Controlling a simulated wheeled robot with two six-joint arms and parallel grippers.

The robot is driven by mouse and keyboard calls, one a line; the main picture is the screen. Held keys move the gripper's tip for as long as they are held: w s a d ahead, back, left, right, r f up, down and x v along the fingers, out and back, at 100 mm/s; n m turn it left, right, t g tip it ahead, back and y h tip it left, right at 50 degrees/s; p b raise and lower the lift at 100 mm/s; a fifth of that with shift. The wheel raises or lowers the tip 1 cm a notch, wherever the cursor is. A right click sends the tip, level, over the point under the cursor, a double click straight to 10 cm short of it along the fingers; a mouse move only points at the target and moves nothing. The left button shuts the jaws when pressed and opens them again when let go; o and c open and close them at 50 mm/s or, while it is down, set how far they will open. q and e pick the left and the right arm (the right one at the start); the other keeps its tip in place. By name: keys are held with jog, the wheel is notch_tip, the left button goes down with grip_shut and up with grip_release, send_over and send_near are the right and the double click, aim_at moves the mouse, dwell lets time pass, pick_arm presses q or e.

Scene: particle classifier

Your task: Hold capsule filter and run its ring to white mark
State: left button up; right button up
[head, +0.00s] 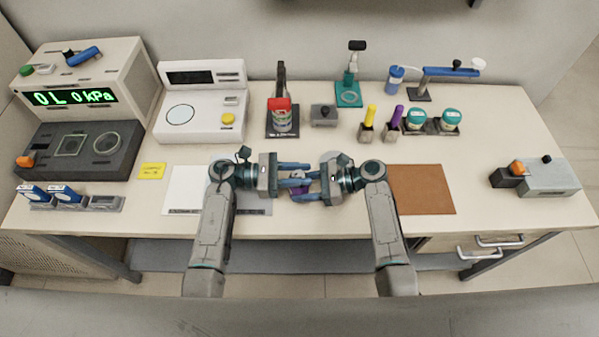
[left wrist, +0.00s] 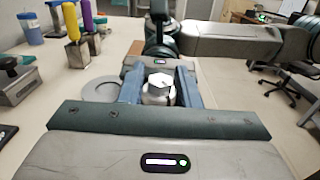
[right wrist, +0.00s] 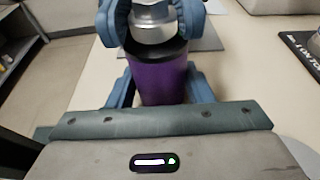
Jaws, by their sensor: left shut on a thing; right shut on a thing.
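The capsule filter (head: 299,188) is held between my two grippers over the front middle of the table, mostly hidden by the fingers in the head view. In the right wrist view it shows a purple section (right wrist: 163,80) and a silver section (right wrist: 151,24). My right gripper (head: 308,189) is shut on the purple section. I cannot make out a white mark or where the ring stands against it.
A white sheet (head: 186,188) lies left and a brown mat (head: 422,190) right of my grippers. The front edge is close.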

pick_arm(q)
jog(key=shift+r+m+g+y, duration=0.1)
jog(key=shift+m+g+y, duration=0.2)
jog(key=shift+m+g, duration=1.1)
jog(key=shift+m+g+y, duration=0.3)
jog(key=shift+m+g, duration=0.5)
jog(key=shift+g, duration=1.2)
jog(key=o, duration=1)
jog(key=v, duration=1.2)
jog(key=shift+w, duration=0.15)
jog(key=shift+c, duration=0.2)
